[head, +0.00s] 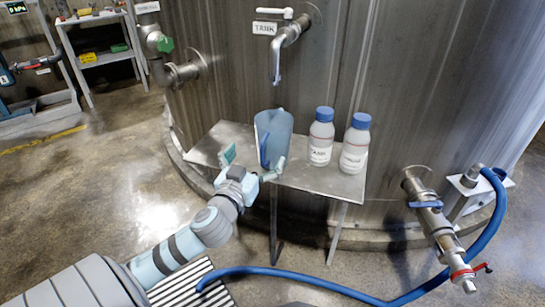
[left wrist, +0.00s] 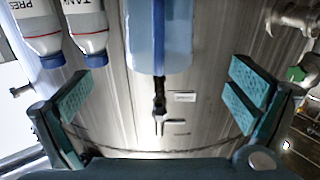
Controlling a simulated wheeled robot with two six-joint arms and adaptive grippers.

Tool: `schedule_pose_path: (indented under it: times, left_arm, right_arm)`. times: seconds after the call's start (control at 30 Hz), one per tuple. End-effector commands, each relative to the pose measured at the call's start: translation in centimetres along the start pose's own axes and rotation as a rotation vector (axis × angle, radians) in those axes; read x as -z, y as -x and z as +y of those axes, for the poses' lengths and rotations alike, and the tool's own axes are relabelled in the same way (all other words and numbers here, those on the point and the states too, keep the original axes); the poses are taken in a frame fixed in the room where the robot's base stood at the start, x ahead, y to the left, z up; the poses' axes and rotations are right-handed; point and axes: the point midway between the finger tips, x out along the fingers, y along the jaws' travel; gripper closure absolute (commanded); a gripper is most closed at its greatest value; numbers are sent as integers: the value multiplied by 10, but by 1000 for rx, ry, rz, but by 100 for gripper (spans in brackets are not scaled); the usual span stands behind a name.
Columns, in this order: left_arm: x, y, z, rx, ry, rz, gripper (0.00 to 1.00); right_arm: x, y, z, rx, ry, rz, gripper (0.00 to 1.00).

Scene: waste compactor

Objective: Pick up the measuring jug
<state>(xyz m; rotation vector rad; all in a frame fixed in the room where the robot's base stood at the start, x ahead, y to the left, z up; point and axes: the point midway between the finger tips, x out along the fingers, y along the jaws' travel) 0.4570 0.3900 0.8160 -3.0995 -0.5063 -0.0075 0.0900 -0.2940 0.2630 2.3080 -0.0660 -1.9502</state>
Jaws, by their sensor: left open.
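The measuring jug (head: 276,130) is translucent blue and stands upright on a small metal table under the tank's tap, its handle turned toward my left gripper. It also shows in the left wrist view (left wrist: 160,35), top centre, in a picture that is upside down. My left gripper (head: 252,164) is open at the table's front edge, just in front of the jug. In the left wrist view its teal-padded fingers (left wrist: 160,88) are wide apart, with nothing between them; the jug lies beyond them. My right gripper is not in view.
Two white bottles with blue caps (head: 320,138) (head: 354,145) stand right of the jug on the metal table (head: 308,179). A tap (head: 284,52) hangs above the jug. A blue hose (head: 330,284) runs over the floor. The table's left end looks clear.

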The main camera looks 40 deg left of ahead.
Motion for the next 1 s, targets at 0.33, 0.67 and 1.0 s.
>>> schedule_pose_path:
  times: [0.33, 0.67, 1.0]
  left_arm:
    - [-3, -66, 0, 1, 4, -1, 0]
    - [-3, -106, 1, -1, 1, -3, 0]
    - [-3, -105, 1, -1, 0, -4, 38]
  right_arm:
    - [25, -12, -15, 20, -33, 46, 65]
    - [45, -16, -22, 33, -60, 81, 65]
    - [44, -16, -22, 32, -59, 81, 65]
